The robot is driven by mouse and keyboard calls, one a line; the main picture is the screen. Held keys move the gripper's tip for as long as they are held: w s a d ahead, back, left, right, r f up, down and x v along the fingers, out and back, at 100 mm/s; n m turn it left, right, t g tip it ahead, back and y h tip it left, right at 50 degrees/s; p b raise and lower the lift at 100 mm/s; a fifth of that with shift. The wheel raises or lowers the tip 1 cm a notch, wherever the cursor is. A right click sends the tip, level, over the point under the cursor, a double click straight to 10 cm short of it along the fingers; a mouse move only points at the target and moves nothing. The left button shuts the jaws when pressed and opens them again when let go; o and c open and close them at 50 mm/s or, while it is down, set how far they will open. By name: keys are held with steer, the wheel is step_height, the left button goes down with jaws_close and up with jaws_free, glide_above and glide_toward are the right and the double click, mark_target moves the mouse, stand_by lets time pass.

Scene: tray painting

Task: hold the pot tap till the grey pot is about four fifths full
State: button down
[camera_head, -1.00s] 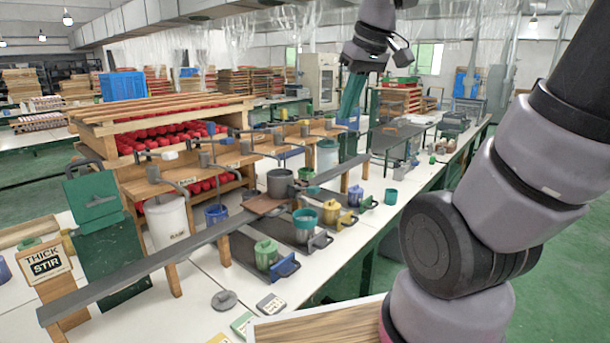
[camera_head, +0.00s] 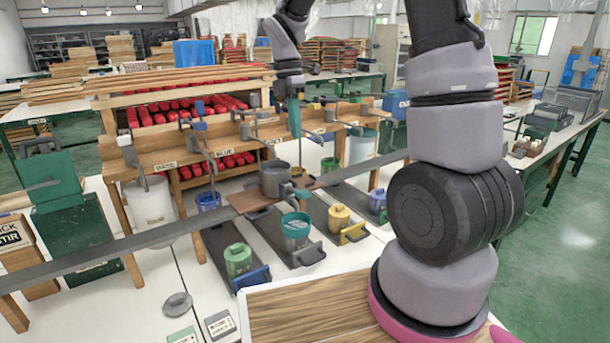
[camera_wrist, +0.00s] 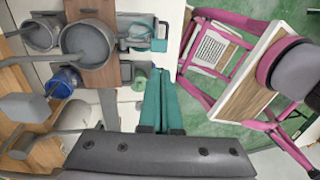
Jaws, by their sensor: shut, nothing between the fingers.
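The grey pot (camera_head: 276,184) stands on a brown board (camera_head: 246,201) on the bench. In the wrist view the pot (camera_wrist: 88,62) is at upper left, its inside plain grey; I cannot tell its fill level. A grey tap (camera_head: 254,118) on the wooden tap rack stands behind the pot; whether it is the pot's tap is unclear. My gripper (camera_head: 297,136) has green fingers, shut and empty, pointing down above and slightly right of the pot in the head view. In the wrist view the fingertips (camera_wrist: 161,72) are to the right of the pot, apart from it.
A long grey rail (camera_head: 110,248) crosses in front of the rack. A white bucket (camera_head: 150,205) and blue pot (camera_head: 208,201) stand left of the grey pot. Green (camera_head: 238,260), teal (camera_head: 296,232) and yellow (camera_head: 339,218) containers stand in front. Red rollers fill racks behind.

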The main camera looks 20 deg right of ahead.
mark_target(306, 192)
steer(key=shift+w+f, duration=0.15)
steer(key=x, duration=1.4)
steer(key=f, duration=0.1)
steer(key=s+f, duration=0.2)
steer(key=f, duration=0.1)
steer(key=shift+d, duration=0.25)
steer(key=shift+s+f, duration=0.1)
steer(key=shift+f, duration=0.05)
steer(key=shift+s, duration=0.15)
stand_by(1.5)
